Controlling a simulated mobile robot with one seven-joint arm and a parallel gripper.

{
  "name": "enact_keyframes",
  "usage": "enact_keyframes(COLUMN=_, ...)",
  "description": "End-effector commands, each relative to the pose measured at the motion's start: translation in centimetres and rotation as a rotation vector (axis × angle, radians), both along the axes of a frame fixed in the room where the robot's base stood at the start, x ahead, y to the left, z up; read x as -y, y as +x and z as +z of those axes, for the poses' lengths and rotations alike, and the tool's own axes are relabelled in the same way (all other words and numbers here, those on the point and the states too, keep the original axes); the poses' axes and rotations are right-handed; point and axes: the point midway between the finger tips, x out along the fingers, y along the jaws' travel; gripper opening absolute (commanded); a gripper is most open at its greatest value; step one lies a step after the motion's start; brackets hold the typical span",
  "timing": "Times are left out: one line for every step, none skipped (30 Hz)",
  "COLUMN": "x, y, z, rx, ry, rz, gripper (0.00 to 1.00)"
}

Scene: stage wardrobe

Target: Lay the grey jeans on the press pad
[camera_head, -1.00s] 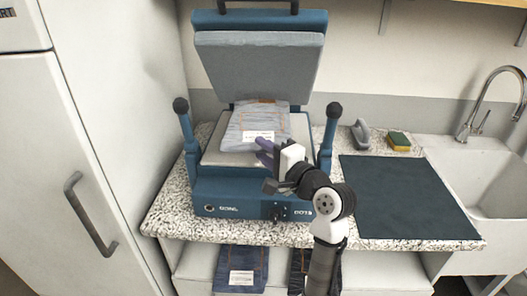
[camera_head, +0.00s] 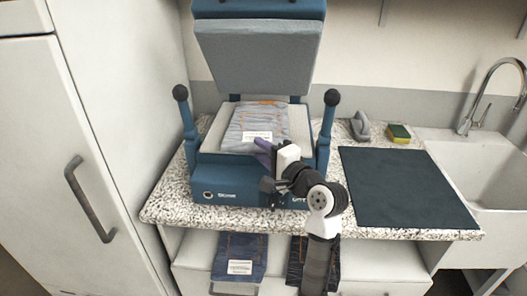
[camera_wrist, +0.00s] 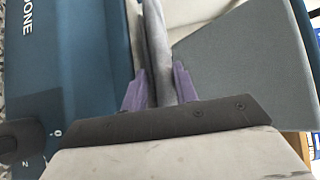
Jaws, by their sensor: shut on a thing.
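The grey jeans (camera_head: 258,119), folded with orange stitching and a white label, are over the light press pad (camera_head: 301,124) of the open blue press. Pad shows on either side of them. My gripper (camera_head: 264,150) is at their near right edge. In the wrist view my gripper (camera_wrist: 160,82) has its purple fingers shut on a strip of the grey jeans (camera_wrist: 155,40). I cannot tell whether the jeans rest fully on the pad or are held slightly above it.
The press's grey upper plate (camera_head: 258,58) stands raised behind. Knobbed posts flank the pad. A dark mat (camera_head: 405,188), an iron-like grey item (camera_head: 360,126), a sponge (camera_head: 398,134) and a sink (camera_head: 485,180) are right. Dark folded jeans (camera_head: 240,257) lie on the shelf below.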

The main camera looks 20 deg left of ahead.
Motion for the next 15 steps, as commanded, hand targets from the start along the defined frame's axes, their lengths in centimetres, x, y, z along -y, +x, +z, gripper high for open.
enact_keyframes(x=0.01, y=-0.02, z=0.03, rx=0.003, ry=0.002, rz=0.0, gripper=0.0)
enact_keyframes(x=0.02, y=-0.02, z=-0.01, rx=0.003, ry=0.002, rz=0.0, gripper=0.0)
enact_keyframes(x=0.02, y=-0.02, z=-0.07, rx=0.003, ry=0.002, rz=0.0, gripper=0.0)
enact_keyframes(x=0.02, y=-0.02, z=-0.12, rx=0.003, ry=0.002, rz=0.0, gripper=0.0)
enact_keyframes(x=0.02, y=-0.02, z=-0.17, rx=0.003, ry=0.002, rz=0.0, gripper=0.0)
enact_keyframes(x=0.02, y=-0.02, z=-0.23, rx=0.003, ry=0.002, rz=0.0, gripper=0.0)
enact_keyframes(x=0.02, y=-0.02, z=-0.27, rx=0.003, ry=0.002, rz=0.0, gripper=0.0)
enact_keyframes(x=0.02, y=-0.02, z=-0.32, rx=0.003, ry=0.002, rz=0.0, gripper=0.0)
enact_keyframes(x=0.03, y=-0.02, z=-0.37, rx=0.003, ry=0.002, rz=0.0, gripper=0.0)
enact_keyframes(x=0.02, y=-0.02, z=-0.42, rx=0.003, ry=0.002, rz=0.0, gripper=0.0)
enact_keyframes(x=0.02, y=-0.02, z=-0.46, rx=0.003, ry=0.002, rz=0.0, gripper=0.0)
enact_keyframes(x=0.03, y=-0.01, z=-0.52, rx=0.003, ry=0.002, rz=0.0, gripper=0.0)
enact_keyframes(x=0.03, y=-0.01, z=-0.57, rx=0.003, ry=0.002, rz=0.0, gripper=0.0)
enact_keyframes(x=0.03, y=-0.01, z=-0.61, rx=0.003, ry=0.002, rz=0.0, gripper=0.0)
enact_keyframes(x=0.03, y=-0.01, z=-0.67, rx=0.003, ry=0.002, rz=0.0, gripper=0.0)
